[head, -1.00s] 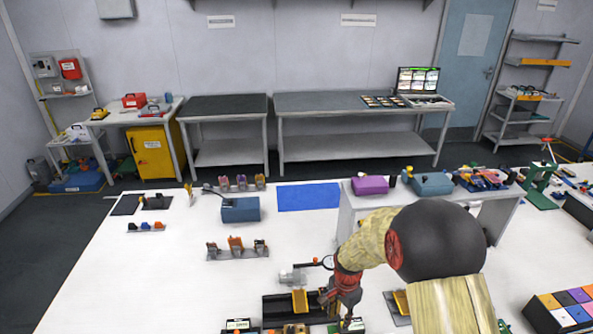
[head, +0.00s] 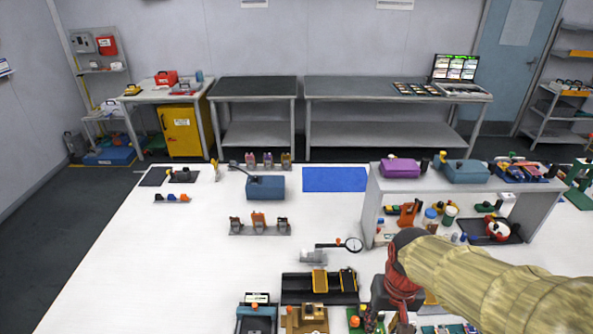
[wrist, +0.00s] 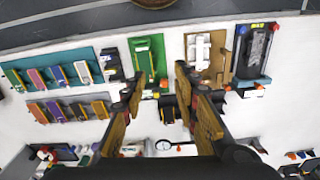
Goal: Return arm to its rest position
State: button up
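My gripper shows in the wrist view (wrist: 157,86), with its two orange-and-black fingers spread apart. Nothing is seen between the fingertips except the bench and items below. In the head view my arm comes in from the lower right, and its red and black wrist hangs over the front part of the white bench (head: 150,235). The fingers there are mostly hidden among small parts at the bottom edge. I see no part held.
Below the gripper are a green board (wrist: 147,62), a brown board (wrist: 205,60) and a teal tray of coloured cells (wrist: 58,72). A dial gauge (head: 353,245) and a black tray (head: 292,284) stand left of my wrist. A grey raised shelf (head: 535,190) stands behind the arm.

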jog(key=s+r+t+b, duration=0.5)
jog(key=s+r, duration=0.1)
jog(key=r, duration=0.1)
jog(key=shift+s+n+b, duration=0.3)
jog(key=shift+n+b, duration=0.05)
jog(key=shift+n, duration=0.05)
